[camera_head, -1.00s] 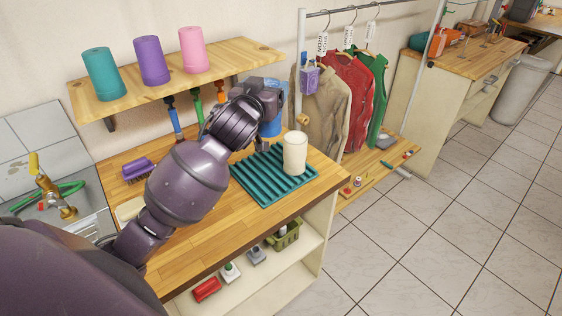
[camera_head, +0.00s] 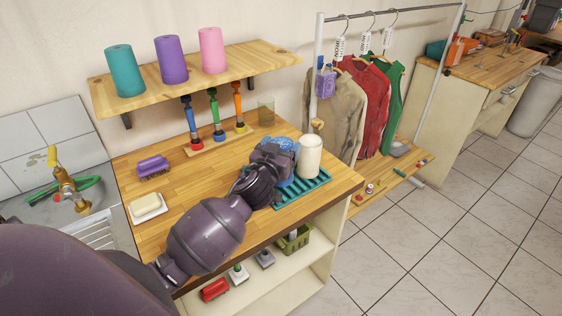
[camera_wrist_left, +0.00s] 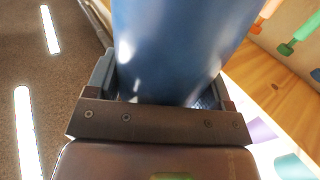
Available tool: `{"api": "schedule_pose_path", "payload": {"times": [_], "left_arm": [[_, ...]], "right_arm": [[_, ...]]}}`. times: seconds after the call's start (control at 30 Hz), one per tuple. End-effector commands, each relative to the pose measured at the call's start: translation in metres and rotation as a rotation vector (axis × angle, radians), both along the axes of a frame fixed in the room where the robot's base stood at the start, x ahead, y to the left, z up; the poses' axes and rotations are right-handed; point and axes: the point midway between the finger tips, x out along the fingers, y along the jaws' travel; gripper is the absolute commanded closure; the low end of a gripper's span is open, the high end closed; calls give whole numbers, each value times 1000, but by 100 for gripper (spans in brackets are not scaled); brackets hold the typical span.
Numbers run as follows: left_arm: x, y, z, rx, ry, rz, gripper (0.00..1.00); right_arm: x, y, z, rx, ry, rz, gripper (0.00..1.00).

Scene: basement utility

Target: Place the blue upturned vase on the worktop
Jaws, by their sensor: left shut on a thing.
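My left gripper (camera_head: 275,165) is shut on the blue vase (camera_head: 284,144), which shows partly behind it. In the left wrist view, the vase (camera_wrist_left: 180,45) fills the space between the fingers of the gripper (camera_wrist_left: 163,88). The vase is over the right part of the wooden worktop (camera_head: 215,165), close to the teal ribbed mat (camera_head: 312,187); its lower part is hidden, so I cannot tell whether it touches anything. My right gripper is not in view.
A cream cup (camera_head: 311,156) stands upright beside the vase. A clear glass (camera_head: 266,111), a rack of coloured-handled tools (camera_head: 217,136), a purple brush (camera_head: 153,168) and a soap dish (camera_head: 147,207) stand on the worktop.

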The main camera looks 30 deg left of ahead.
Motion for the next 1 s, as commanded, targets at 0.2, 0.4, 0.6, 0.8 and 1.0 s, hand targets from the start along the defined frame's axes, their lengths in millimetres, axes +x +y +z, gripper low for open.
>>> {"api": "schedule_pose_path", "payload": {"times": [0.2, 0.4, 0.6, 0.8, 1.0], "left_arm": [[0, 0, -24, -1, 2, 0, 53], [0, 0, -43, 0, 1, 0, 53], [0, 0, -43, -1, 0, -1, 53], [0, 0, -47, -1, 0, -1, 53], [0, 0, -46, 0, 0, -1, 0]], "right_arm": [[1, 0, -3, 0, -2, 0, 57], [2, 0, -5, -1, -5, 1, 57], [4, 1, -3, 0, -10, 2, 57], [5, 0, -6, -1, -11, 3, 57], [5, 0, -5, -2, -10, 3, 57]]}}
